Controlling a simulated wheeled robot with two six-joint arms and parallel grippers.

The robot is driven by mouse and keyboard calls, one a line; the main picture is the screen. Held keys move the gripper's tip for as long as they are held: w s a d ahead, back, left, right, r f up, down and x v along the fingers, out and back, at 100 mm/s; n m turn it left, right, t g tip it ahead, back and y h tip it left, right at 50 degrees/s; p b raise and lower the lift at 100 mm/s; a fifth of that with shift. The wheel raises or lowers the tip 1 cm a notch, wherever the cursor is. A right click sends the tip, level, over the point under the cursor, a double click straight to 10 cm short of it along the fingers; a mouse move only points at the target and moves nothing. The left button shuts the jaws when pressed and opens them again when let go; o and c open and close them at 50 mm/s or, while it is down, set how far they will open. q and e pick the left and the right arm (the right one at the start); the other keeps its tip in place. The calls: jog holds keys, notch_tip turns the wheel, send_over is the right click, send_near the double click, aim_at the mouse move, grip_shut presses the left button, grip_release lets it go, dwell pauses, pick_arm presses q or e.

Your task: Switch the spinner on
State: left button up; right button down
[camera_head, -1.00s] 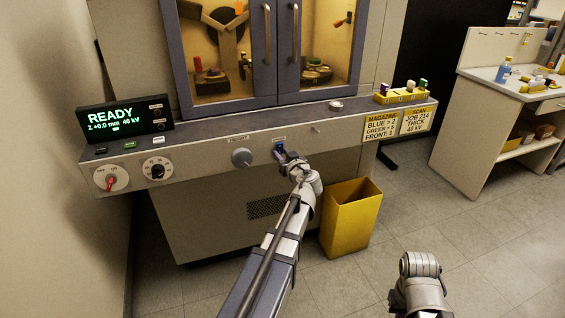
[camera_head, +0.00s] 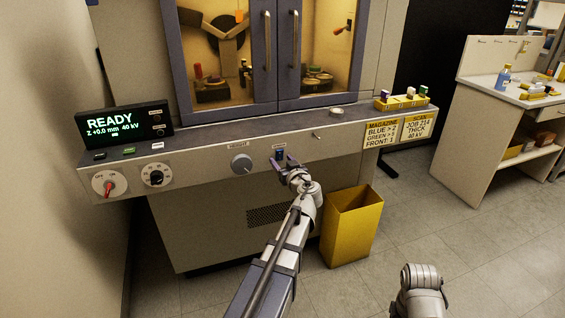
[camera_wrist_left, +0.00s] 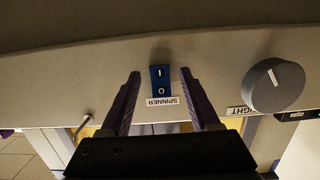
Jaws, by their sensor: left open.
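The spinner switch (camera_head: 279,153) is a small blue rocker on the machine's sloping front panel, right of the grey round knob. In the left wrist view the switch (camera_wrist_left: 160,80) shows I and O marks, with an upside-down SPINNER label (camera_wrist_left: 163,101) beside it. My left gripper (camera_head: 286,162) is open in front of the switch. In the left wrist view its two fingers (camera_wrist_left: 160,76) appear on either side of the switch with gaps; I cannot tell the distance to the panel. Part of my right arm shows at the lower right; its gripper does not show.
The grey knob (camera_head: 241,163) sits close left of the switch; it also shows in the left wrist view (camera_wrist_left: 274,86). A yellow bin (camera_head: 352,228) stands on the floor below right. The display (camera_head: 124,124) reads READY. Cabinet door handles (camera_head: 267,42) are above.

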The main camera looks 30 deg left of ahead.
pick_arm(q)
jog(key=p+v, duration=0.1)
jog(key=v, duration=0.7)
jog(key=shift+a, duration=0.15)
dwell(1.0)
